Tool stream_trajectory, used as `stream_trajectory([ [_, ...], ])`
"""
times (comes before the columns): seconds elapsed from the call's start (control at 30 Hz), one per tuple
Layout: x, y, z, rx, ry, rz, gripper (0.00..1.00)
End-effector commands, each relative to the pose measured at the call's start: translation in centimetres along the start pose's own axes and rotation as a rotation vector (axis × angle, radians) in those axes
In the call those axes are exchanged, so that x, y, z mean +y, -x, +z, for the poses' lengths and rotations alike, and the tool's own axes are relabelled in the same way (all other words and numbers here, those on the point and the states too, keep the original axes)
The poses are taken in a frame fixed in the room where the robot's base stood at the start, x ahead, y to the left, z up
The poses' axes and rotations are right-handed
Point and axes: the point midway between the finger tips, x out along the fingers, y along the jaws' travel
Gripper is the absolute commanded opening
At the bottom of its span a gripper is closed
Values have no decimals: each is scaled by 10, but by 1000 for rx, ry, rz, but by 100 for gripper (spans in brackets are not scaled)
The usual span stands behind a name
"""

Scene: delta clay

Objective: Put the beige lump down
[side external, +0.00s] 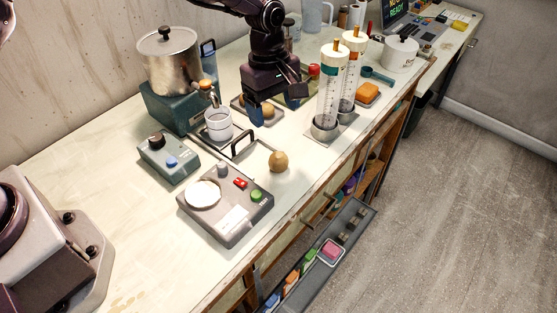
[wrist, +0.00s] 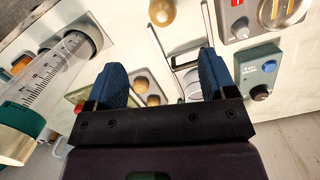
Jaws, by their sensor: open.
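My gripper (side external: 262,115) is above the table, farther back than this lump. In the wrist view my gripper (wrist: 162,82) has its two blue fingers wide apart with nothing held between them. More beige lumps (wrist: 152,100) sit in a dark tray seen between the fingers; in the side view the fingers partly hide that tray (side external: 240,102).
A grey scale (side external: 225,205) with a white plate stands at the front. A teal box (side external: 168,158), a white cup (side external: 218,124) and a black-handled item (side external: 245,143) are to the left. Clear cylinders (side external: 330,95) stand to the right. An open drawer (side external: 325,255) juts out below.

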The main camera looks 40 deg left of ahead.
Motion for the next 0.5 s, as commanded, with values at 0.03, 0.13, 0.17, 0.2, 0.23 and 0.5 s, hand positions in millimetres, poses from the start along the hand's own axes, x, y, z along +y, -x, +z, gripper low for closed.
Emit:
stream_trajectory([
  [0.03,0,-2,0,0,21,-1,77],
  [0.13,-1,-13,0,0,37,-4,77],
  [0.17,-1,-18,0,0,38,-5,77],
  [0.2,-1,-26,0,0,37,-5,77],
  [0.23,-2,-32,0,0,37,-6,77],
  [0.5,-1,-73,0,0,35,-3,77],
])
